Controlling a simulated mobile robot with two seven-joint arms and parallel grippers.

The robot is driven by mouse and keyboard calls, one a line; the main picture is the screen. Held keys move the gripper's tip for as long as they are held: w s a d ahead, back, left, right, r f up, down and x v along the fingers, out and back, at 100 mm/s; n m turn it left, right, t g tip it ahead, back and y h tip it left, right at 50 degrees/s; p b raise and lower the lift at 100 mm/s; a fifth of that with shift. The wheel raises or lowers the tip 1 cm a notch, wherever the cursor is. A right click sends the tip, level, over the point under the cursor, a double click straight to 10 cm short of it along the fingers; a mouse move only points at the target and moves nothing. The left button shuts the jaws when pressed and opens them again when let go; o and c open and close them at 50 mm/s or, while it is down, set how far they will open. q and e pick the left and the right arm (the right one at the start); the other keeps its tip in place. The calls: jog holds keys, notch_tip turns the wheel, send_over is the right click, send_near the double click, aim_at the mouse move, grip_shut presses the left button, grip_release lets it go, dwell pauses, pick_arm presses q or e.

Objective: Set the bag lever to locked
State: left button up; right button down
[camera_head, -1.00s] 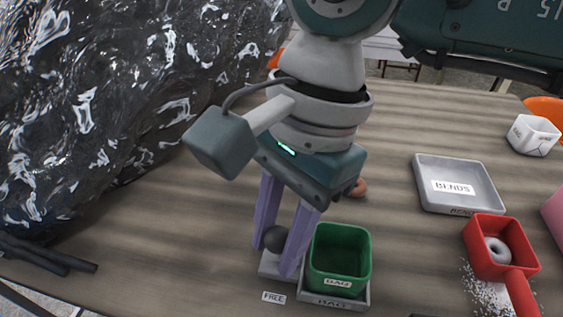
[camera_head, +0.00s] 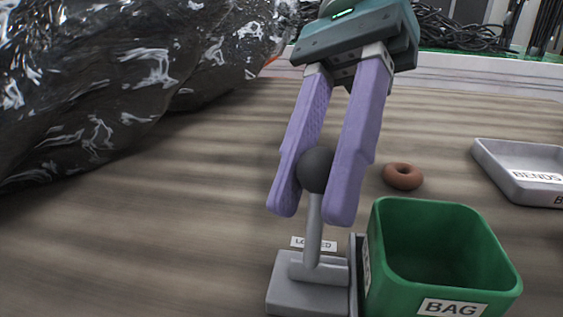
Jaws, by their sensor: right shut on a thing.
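The bag lever (camera_head: 313,232) has a grey base, a thin grey stem and a dark ball knob (camera_head: 315,169). Its stem stands nearly upright in the head view. A label reading LOCKED (camera_head: 313,243), partly covered by the stem, lies behind the base. My right gripper (camera_head: 312,205) comes down from above with its purple fingers on either side of the knob, shut on it. The green bin marked BAG (camera_head: 440,255) stands just right of the lever. My left gripper is not in view.
A brown ring (camera_head: 403,176) lies on the table behind the green bin. A grey tray marked BENDS (camera_head: 530,170) is at the right edge. A large shiny black bag (camera_head: 110,85) fills the upper left. The table left of the lever is clear.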

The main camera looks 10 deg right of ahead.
aim_at(322, 148)
jog(key=shift+w+f, duration=0.1)
jog(key=shift+f, duration=0.1)
dwell(0.4)
jog(key=c, duration=0.6)
grip_release()
jog(key=shift+r, duration=0.2)
jog(key=shift+r+p, duration=5.75)
jog(key=shift+r, duration=4.15)
